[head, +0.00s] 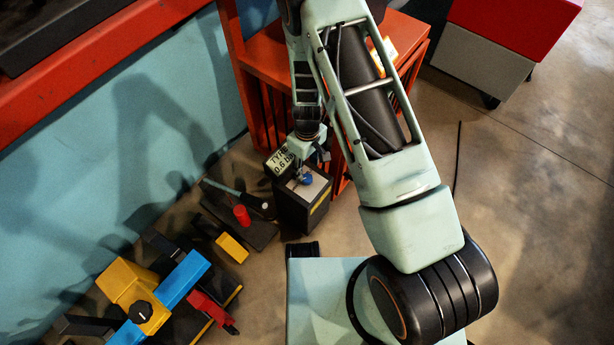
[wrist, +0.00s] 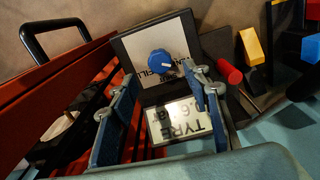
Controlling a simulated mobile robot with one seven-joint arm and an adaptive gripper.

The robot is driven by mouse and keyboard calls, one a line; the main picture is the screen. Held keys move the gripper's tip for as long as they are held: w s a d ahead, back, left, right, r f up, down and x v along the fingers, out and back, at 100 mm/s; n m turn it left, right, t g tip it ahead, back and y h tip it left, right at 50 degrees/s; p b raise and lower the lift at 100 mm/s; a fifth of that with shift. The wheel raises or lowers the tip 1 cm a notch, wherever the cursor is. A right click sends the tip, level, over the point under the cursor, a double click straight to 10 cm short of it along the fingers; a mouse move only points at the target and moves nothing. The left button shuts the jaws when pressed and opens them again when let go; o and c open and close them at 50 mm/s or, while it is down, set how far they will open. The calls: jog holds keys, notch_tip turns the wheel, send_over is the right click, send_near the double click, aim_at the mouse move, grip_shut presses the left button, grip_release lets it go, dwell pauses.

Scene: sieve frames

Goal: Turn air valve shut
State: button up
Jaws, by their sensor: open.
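The air valve is a blue round knob (wrist: 160,60) with a pale pointer mark, on the light top panel of a dark box (wrist: 126,49). Partly hidden lettering, with "FILL" readable, is printed beside the knob. The box's display (wrist: 178,120) reads "TYRE" and about 0.6 bar. In the head view the knob (head: 307,179) and the display (head: 281,160) show just below my gripper (head: 306,150). My gripper (wrist: 163,84) is open in the wrist view, one finger on each side of the display, with the knob beyond the tips. No contact with the knob is visible.
A red slatted cabinet (head: 279,57) stands close beside the box. A dark pad with a red cylinder (head: 242,215) and a yellow block (head: 232,248) lie on its other side. Yellow-and-blue equipment (head: 185,279) is at lower left. Open floor (head: 540,190) lies right.

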aim_at(307, 177)
notch_tip(307, 177, down, 6)
jog(key=shift+b, duration=0.7)
jog(key=shift+c, duration=0.4)
jog(key=c, duration=1.1)
jog(key=shift+m, duration=0.3)
jog(key=m, duration=1.1)
